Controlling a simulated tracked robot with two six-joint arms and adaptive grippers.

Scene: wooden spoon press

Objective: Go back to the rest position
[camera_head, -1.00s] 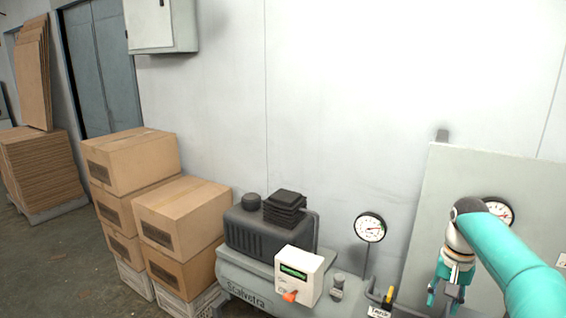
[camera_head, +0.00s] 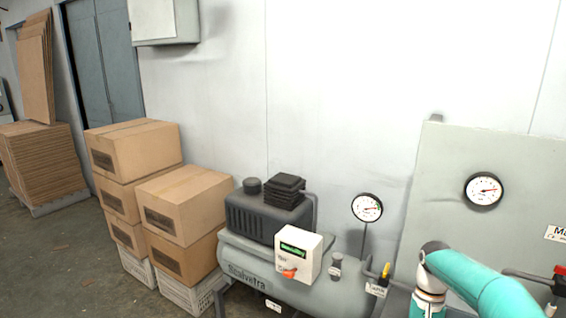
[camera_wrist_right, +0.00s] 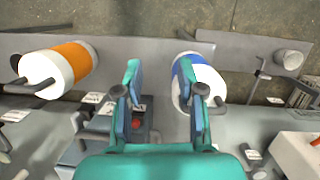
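My right arm (camera_head: 478,280) comes in from the lower right of the head view, teal with a dark joint. Its gripper lies below the bottom edge there. In the right wrist view my right gripper (camera_wrist_right: 160,78) points away with its two teal and blue fingers spread apart, and I see nothing held between them. The right finger overlaps a white and blue cylinder (camera_wrist_right: 203,82) behind it; whether they touch I cannot tell. My left gripper is in neither view.
A compressor (camera_head: 268,219) with a white control box (camera_head: 298,257) stands left of my arm, by stacked cartons (camera_head: 137,151). A grey panel with a dial gauge (camera_head: 484,189) stands behind the arm. The wrist view shows an orange and white cylinder (camera_wrist_right: 62,66) at left.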

